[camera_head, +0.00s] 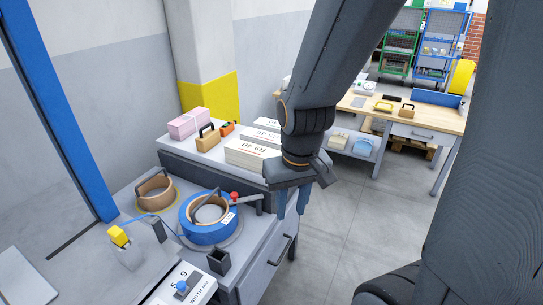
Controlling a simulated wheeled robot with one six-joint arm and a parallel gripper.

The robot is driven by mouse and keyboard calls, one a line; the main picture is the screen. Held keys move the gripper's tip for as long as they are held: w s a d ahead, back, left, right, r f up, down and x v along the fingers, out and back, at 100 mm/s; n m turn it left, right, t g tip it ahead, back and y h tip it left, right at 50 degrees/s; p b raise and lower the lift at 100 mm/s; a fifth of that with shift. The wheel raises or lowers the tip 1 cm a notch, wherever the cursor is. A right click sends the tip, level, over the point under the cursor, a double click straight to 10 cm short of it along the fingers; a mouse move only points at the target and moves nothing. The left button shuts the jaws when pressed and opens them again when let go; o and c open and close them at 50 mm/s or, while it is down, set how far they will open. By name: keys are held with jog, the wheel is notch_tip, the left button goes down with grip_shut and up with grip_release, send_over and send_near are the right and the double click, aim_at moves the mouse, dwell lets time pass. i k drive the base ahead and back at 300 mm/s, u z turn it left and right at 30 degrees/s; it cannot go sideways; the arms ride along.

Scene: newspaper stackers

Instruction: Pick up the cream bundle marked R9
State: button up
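Several cream bundles lie in a row on the raised grey shelf. The nearest cream bundle (251,153) has dark print on top that looks upside down and seems to include R9. A second cream bundle (262,137) with similar print lies behind it, and a third (266,123) is partly hidden by my arm. I cannot tell the markings apart with certainty. My gripper (292,202) points down, to the right of and nearer than the front bundle, past the shelf's edge. Its two blue fingers are apart with nothing visible between them.
A pink bundle (188,123), a tan block with a handle (207,138) and an orange item (227,128) share the shelf. A blue ring (204,229) and a tan ring (155,193) are on the lower counter. Open floor (350,220) lies to the right.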

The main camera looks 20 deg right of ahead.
aim_at(249, 156)
jog(key=u, duration=2.75)
jog(key=k, duration=1.35)
jog(key=z, duration=1.85)
jog(key=i, duration=0.5)
